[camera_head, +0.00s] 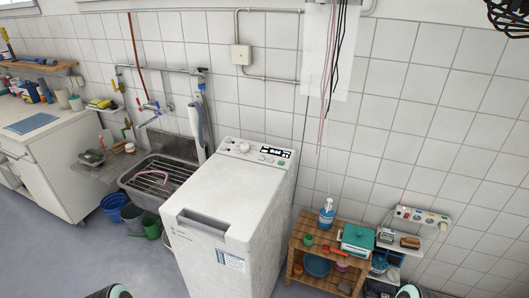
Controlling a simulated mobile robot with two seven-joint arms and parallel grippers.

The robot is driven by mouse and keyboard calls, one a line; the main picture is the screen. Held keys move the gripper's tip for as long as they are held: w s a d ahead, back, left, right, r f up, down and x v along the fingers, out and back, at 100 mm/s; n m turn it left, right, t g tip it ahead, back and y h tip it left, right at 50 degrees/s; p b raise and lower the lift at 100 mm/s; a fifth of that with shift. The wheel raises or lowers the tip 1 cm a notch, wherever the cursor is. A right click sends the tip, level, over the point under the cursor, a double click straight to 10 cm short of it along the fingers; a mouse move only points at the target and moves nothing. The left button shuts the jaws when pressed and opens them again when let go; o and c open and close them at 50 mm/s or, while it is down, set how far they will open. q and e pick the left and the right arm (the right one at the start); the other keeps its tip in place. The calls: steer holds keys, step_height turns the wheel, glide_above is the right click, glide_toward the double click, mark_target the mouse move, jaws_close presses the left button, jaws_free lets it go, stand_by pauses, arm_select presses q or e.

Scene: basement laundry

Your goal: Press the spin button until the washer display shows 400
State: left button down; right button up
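The white top-loading washer (210,205) stands in the middle of the view against the tiled wall. Its control panel (254,151) is at the back of its top, with a round dial (245,147) on the left and a small dark display (274,151) on the right. Small greenish buttons (266,159) sit just below the display. The display's digits and the button labels are too small to read, so I cannot tell which is the spin button. Only dark, teal-ringed parts of my own arms show at the bottom edge. Neither gripper is in view.
A wooden shelf unit (316,262) with a blue bottle (326,214) stands to the right. Floor in front left is clear.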

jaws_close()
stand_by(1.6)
